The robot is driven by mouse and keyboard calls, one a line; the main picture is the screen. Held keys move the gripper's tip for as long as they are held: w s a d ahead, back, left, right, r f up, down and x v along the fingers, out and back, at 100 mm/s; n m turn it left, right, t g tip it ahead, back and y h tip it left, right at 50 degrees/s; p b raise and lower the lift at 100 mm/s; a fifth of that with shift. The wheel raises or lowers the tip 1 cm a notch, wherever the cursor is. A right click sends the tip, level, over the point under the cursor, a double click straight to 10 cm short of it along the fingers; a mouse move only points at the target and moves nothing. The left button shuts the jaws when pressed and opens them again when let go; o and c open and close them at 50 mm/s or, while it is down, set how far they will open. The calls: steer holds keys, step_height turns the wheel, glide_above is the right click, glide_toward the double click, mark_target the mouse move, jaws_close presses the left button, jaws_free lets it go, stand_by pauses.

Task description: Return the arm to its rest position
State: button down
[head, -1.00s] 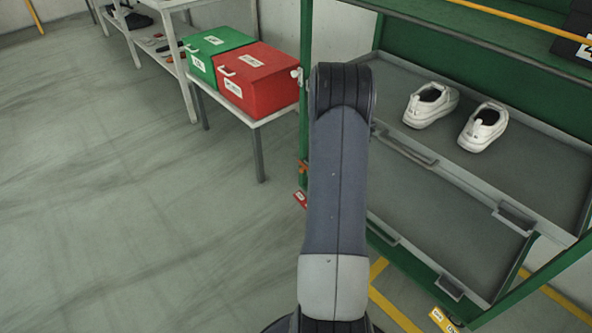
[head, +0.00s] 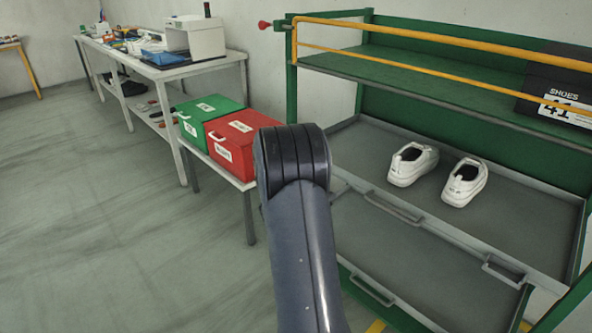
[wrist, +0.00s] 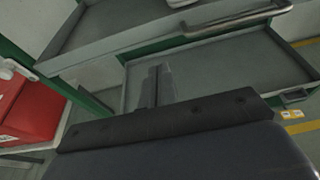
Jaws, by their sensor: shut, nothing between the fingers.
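My gripper (wrist: 152,88) shows in the wrist view, with its fingers together and nothing between them. It points toward the lower tray (wrist: 215,68) of the green rack, and I cannot tell how far apart they are. In the head view my arm stands in front of the rack's left side and hides part of the trays; the gripper itself does not show there. A pair of white shoes (head: 438,176) sits on the pulled-out upper tray (head: 520,215), clear of my arm.
A red box (head: 240,145) and a green box (head: 207,119) stand on a low table left of my arm. A black shoe box (head: 555,95) is on the rack's top shelf. A workbench (head: 160,72) stands behind. Open floor (head: 90,230) lies to the left.

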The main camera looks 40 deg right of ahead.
stand_by(0.3)
glide_toward(359, 185)
steer(key=x, duration=0.4)
steer(key=shift+s+d+f, duration=0.15)
steer(key=shift+s+d, duration=0.05)
steer(key=shift+d, duration=0.05)
steer(key=shift+w+d, duration=0.15)
steer(key=shift+d, duration=0.65)
